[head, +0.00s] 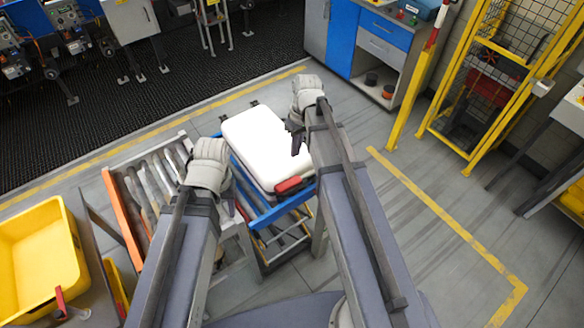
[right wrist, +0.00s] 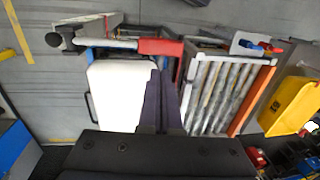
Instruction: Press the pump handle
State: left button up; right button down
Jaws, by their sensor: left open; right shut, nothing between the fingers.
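The pump handle (head: 288,185) has a red grip at the near edge of a white, box-like tray (head: 262,140) on a blue-framed stand. In the right wrist view the red grip (right wrist: 160,46) lies across the picture on a bar, beyond the white tray. My right gripper (head: 298,145) is over the tray, shut and empty, apart from the grip; its closed fingers show in the right wrist view (right wrist: 160,103). My left gripper (head: 236,203) is left of the tray, open, and largely hidden by its own wrist.
A roller conveyor (head: 122,197) with an orange side rail lies left of the stand. A yellow bin (head: 38,255) stands at the far left. Yellow guard fencing (head: 432,95) and a blue-grey cabinet (head: 345,40) are at the back right. The floor right of the stand is clear.

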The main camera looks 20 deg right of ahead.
aim_at(290, 183)
jog(key=f+b, duration=0.4)
jog(key=a+f+b, duration=0.1)
jog(key=f+b, duration=0.8)
jog(key=f, duration=0.1)
jog(key=shift+s+a+b, duration=0.3)
jog(key=shift+a+b, duration=0.05)
jog(key=shift+a, duration=0.05)
jog(key=shift+r, duration=0.1)
notch_tip(290, 183, down, 10)
jog(key=s+a+t+h+b, duration=0.1)
jog(key=h+b, duration=0.2)
jog(key=b, duration=0.7)
jog(key=shift+s+a+h, duration=0.15)
jog(key=shift+a+h, duration=0.15)
jog(key=shift+h, duration=0.1)
jog(key=shift+b, duration=0.3)
jog(key=shift+r, duration=0.1)
